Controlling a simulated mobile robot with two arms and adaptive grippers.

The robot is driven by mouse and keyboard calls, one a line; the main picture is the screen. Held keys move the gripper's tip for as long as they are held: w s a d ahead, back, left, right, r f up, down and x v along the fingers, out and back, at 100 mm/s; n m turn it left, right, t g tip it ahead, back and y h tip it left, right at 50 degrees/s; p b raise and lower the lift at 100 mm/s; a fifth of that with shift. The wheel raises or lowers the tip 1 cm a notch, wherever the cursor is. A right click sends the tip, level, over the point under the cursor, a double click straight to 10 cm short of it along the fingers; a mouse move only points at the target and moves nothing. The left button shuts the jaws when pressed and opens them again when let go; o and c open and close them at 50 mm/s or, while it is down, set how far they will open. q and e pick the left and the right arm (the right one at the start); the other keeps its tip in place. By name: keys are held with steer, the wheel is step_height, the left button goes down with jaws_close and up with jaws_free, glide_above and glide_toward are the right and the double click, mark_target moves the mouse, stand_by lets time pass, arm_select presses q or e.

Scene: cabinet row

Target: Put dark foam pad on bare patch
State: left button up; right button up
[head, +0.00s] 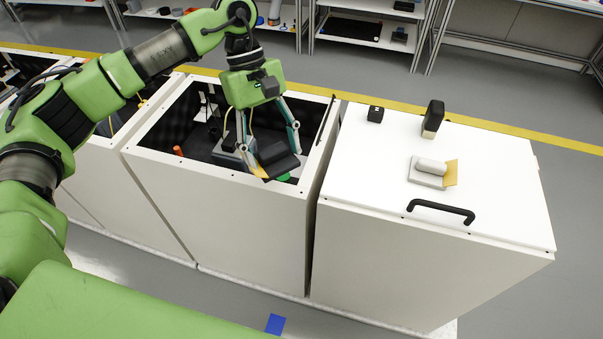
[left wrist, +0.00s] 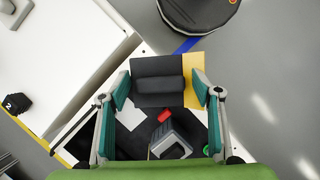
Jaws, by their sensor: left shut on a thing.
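The dark foam pad (head: 276,154), with a rounded ridge and a yellow strip along one side, is between the fingertips of my left gripper (head: 272,160). It also shows in the left wrist view (left wrist: 157,68), with a teal finger at each side. My left gripper is shut on it and holds it above the open cabinet (head: 215,172). The cabinet's inside is lined with dark foam. My right gripper is in neither view.
Inside the open cabinet are a grey object (head: 228,150) and an orange piece (head: 178,151).

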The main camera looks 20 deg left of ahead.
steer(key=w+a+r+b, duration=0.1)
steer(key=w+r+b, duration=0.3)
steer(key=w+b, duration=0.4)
arm_select(q)
steer(key=w+a+f+n+t+y+b, duration=0.1)
steer(key=w+f+n+t+y+b, duration=0.2)
steer(key=w+n, duration=0.85)
steer(key=w+a+f+n+t+b, duration=0.1)
steer(key=w+f+n+t+b, duration=0.4)
steer(key=n, duration=1)
steer(key=x, duration=0.4)
steer(key=s+x, duration=0.1)
steer(key=x, duration=0.7)
steer(key=shift+s+a+f, duration=0.25)
steer(key=shift+s+f, duration=0.05)
steer(key=shift+s, duration=0.1)
steer(key=shift+f, duration=1.95)
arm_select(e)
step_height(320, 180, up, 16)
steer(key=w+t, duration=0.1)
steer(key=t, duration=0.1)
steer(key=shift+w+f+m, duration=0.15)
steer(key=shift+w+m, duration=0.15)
arm_select(q)
steer(key=shift+f, duration=0.1)
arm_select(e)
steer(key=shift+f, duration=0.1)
arm_select(q)
steer(key=o, duration=1)
